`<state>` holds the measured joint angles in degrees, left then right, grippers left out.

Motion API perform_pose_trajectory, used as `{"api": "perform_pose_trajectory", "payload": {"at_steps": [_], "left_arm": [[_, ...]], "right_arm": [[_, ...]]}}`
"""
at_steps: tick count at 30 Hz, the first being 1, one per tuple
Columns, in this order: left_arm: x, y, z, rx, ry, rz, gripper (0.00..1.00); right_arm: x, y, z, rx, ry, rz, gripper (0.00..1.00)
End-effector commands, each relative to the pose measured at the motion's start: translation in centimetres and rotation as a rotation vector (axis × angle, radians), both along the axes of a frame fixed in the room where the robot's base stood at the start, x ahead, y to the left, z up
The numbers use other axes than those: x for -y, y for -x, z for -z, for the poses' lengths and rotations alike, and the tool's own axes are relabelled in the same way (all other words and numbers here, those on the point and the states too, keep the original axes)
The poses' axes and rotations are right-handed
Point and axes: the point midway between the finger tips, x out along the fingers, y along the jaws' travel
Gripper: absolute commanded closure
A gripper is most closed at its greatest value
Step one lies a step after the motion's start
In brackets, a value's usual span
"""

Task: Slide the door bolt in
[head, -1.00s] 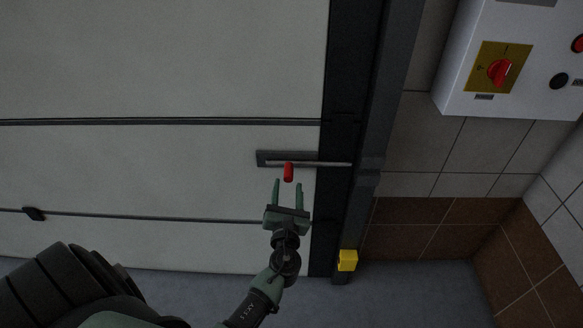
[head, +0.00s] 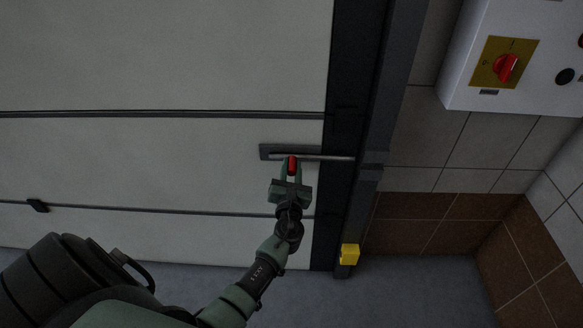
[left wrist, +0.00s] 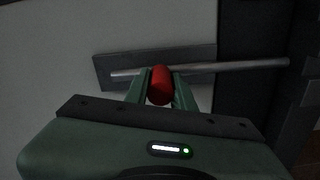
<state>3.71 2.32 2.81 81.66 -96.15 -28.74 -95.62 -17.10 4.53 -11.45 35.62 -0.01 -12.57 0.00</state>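The door bolt is a thin grey rod (head: 335,158) on a dark plate (head: 268,151) fixed to the light door (head: 160,165). Its red handle (head: 292,165) sticks out toward me. The rod runs right across the dark door edge to the frame post. In the left wrist view the rod (left wrist: 235,66) and red handle (left wrist: 160,86) show close up. My left gripper (head: 291,169) has its fingers on both sides of the red handle, closed in against it. The fingers (left wrist: 160,88) appear to touch the handle's sides. My right gripper is not in view.
A white control box (head: 460,85) with a red rotary switch (head: 506,68) hangs on the tiled wall at right. A yellow block (head: 349,254) sits low on the frame post. The door around the bolt is clear.

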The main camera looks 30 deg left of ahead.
Motion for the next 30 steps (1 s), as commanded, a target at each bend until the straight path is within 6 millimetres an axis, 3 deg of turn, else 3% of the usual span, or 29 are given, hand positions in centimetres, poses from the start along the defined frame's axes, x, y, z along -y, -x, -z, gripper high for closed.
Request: {"api": "perform_pose_trajectory", "payload": {"at_steps": [30], "left_arm": [[0.05, 0.03, 0.05, -0.001, 0.001, 0.001, 1.0]], "right_arm": [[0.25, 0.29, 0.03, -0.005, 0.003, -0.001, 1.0]]}}
